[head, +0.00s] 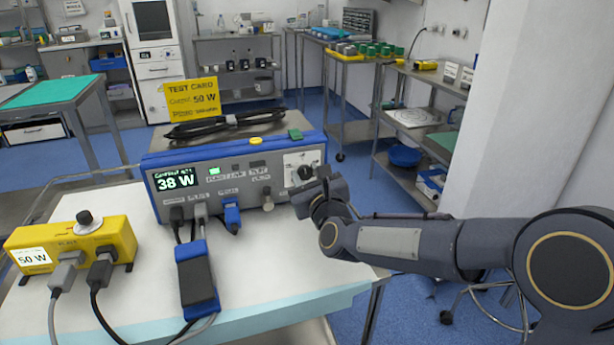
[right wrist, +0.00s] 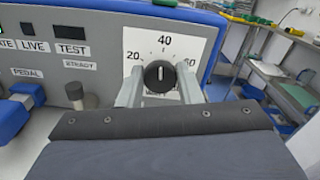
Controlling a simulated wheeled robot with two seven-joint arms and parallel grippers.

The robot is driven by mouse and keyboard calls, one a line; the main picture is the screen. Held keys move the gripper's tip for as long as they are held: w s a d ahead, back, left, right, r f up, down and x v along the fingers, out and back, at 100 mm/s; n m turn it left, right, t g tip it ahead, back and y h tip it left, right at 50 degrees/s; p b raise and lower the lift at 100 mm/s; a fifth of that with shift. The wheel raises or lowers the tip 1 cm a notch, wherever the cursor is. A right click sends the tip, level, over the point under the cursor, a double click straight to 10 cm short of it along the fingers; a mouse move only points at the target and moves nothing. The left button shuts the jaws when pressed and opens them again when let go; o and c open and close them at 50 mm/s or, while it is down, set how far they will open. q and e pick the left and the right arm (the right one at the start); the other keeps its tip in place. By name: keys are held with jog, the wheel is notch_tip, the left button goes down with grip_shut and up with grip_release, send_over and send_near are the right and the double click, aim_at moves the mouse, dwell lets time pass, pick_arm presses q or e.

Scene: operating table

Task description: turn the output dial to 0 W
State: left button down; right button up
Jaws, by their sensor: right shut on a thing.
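The output dial (right wrist: 159,77) is a round black knob with a white pointer line, on a white scale plate marked 20, 40 and 60. Its pointer stands close to upright, near 40. In the head view the dial (head: 305,172) is at the right end of the blue and grey generator (head: 240,178), whose green display (head: 176,180) reads 38 W. My right gripper (right wrist: 160,88) has one finger on each side of the dial and is shut on it. In the head view the right gripper (head: 312,190) is at the front panel. The lower scale is partly hidden. My left gripper is not in view.
A yellow box (head: 70,245) with a 50 W label and plugged cables stands on the left of the white table. A blue-ended grey block (head: 197,278) lies in front of the generator. A yellow test card (head: 194,100) and black cables are on top of it.

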jog(key=shift+f+n+b, duration=0.15)
jog(key=shift+n+b, duration=0.8)
jog(key=shift+n, duration=0.15)
jog(key=n+b, duration=0.1)
jog(key=n, duration=0.1)
jog(key=shift+a+n, duration=0.1)
jog(key=shift+n, duration=0.2)
jog(key=n+b, duration=0.1)
jog(key=n, duration=0.1)
jog(key=shift+n, duration=0.4)
jog(key=n, duration=0.3)
jog(key=shift+n+b, duration=0.3)
jog(key=n, duration=0.3)
jog(key=shift+a+n, duration=0.1)
jog(key=shift+n, duration=0.3)
jog(key=n, duration=0.3)
jog(key=shift+n+p, duration=0.3)
jog(key=shift+p, duration=0.05)
jog(key=n, duration=0.4)
jog(key=shift+f+p, duration=0.15)
jog(key=shift+p, duration=0.25)
jog(key=shift+n, duration=1.4)
jog(key=shift+f+p, duration=0.1)
jog(key=shift+p, duration=0.2)
